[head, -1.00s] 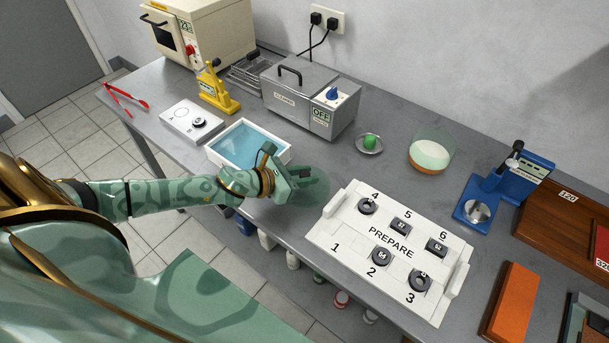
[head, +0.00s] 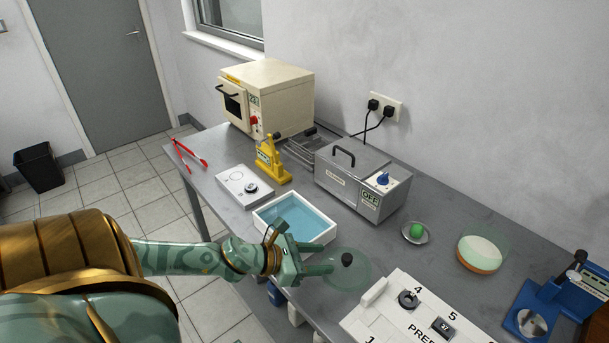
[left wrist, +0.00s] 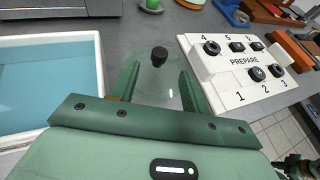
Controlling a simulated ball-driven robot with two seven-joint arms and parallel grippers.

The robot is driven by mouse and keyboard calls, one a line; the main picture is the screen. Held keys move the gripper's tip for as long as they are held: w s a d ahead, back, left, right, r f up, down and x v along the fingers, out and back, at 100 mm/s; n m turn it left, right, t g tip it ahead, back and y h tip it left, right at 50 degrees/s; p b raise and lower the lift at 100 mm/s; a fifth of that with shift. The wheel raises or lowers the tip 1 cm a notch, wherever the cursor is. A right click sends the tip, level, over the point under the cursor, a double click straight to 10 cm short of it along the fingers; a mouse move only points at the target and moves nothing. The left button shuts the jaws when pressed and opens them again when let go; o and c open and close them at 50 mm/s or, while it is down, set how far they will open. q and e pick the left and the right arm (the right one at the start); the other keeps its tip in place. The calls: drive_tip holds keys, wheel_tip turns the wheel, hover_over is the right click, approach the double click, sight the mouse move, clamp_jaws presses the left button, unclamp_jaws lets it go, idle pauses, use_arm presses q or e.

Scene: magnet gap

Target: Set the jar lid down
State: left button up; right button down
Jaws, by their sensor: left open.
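The jar lid is a clear round glass disc with a black knob (head: 346,260). It appears to lie flat on the grey bench, between the blue-filled tray and the white PREPARE board. In the left wrist view the knob (left wrist: 159,56) stands up just beyond and between my fingertips. My left gripper (head: 326,257) is open and empty, its fingers just left of the knob in the head view. A glass jar (head: 482,253) with pale green and orange contents stands open farther back on the right. A dark green part at the lower right of the wrist view is unclear.
The white tray (head: 327,237) of blue liquid stands left of the lid. The PREPARE board (head: 377,291) with numbered black pieces is close on the right. A metal cleaner (head: 341,183) and a dish (head: 402,233) with a green item stand behind. Bare bench lies between.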

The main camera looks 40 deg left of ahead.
use_arm(q)
drive_tip(key=shift+v, duration=1.85)
